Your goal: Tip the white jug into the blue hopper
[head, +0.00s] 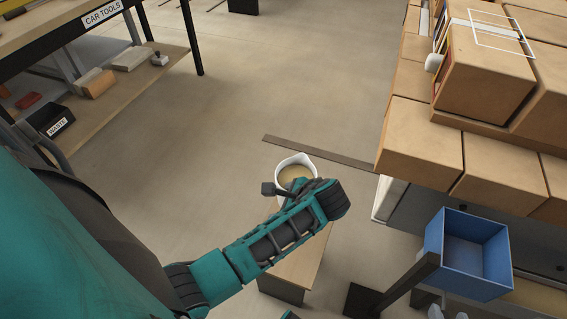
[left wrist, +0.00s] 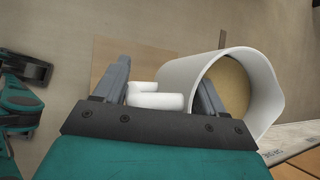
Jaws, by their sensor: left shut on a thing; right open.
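The white jug (head: 283,163) is near the middle of the head view, with tan contents inside its rim. In the left wrist view the jug (left wrist: 262,75) is to the right, its round mouth facing the camera. My left gripper (head: 285,190) is shut on the jug's handle (left wrist: 155,100), which lies between its fingers (left wrist: 160,88). The blue hopper (head: 468,250) is at the lower right of the head view, an open box on a dark post. The jug is left of the hopper and apart from it. My right gripper is not recognisable in either view.
A small wooden-topped table (head: 295,268) is below my left arm. Open floor (head: 270,70) lies between.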

